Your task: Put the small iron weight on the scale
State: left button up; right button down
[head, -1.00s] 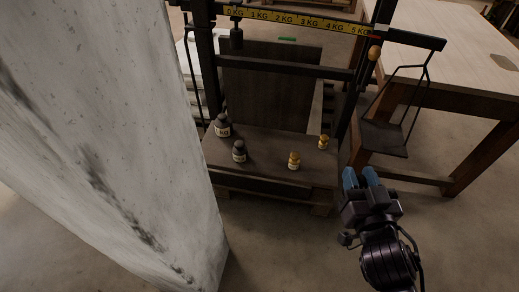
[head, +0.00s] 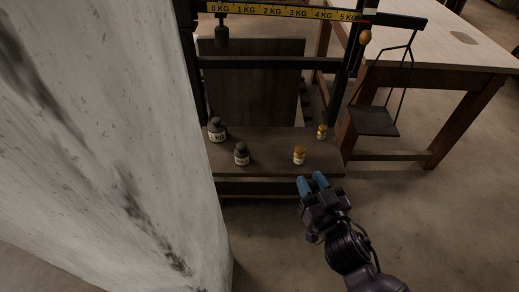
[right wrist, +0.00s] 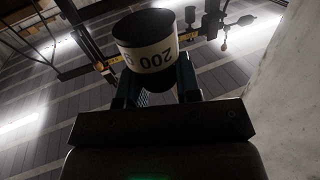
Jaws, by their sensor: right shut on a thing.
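A dark weight with a white label reading 200 (right wrist: 148,42) is between the fingers of my right gripper (right wrist: 160,88) in the right wrist view. In the head view the right gripper (head: 312,183) is at the front edge of the platform; the held weight cannot be made out there. The beam scale has a yellow beam marked in KG (head: 272,11) and a hanging pan (head: 372,121) at right, which looks empty. Two dark iron weights, a larger one (head: 217,131) and a smaller one (head: 241,155), stand on the platform (head: 268,168). My left gripper is out of view.
Two brass weights (head: 299,156) (head: 322,131) stand on the platform's right part. A large white block (head: 110,150) fills the left side. A wooden table (head: 440,50) stands behind the pan. The floor at right front (head: 430,220) is clear.

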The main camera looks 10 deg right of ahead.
notch_tip(320, 180, down, 6)
jog(key=w+a+y+b, duration=0.1)
jog(key=w+a, duration=0.1)
jog(key=shift+n, duration=0.5)
jog(key=w, duration=0.4)
jog(key=w+a+b, duration=0.1)
jog(key=w, duration=0.3)
jog(key=w+a+b, duration=0.1)
jog(key=w, duration=0.4)
jog(key=shift+w+a, duration=0.15)
jog(key=shift+w, duration=0.2)
jog(key=w, duration=0.4)
jog(key=shift+a+b, duration=0.35)
jog(key=shift+a, duration=0.05)
jog(key=shift+f, duration=0.4)
jog(key=shift+r, duration=0.2)
jog(key=shift+f+b, duration=0.15)
jog(key=shift+b, duration=0.15)
jog(key=c, duration=1.3)
grip_release()
jog(key=shift+f, duration=0.15)
jog(key=o, duration=0.5)
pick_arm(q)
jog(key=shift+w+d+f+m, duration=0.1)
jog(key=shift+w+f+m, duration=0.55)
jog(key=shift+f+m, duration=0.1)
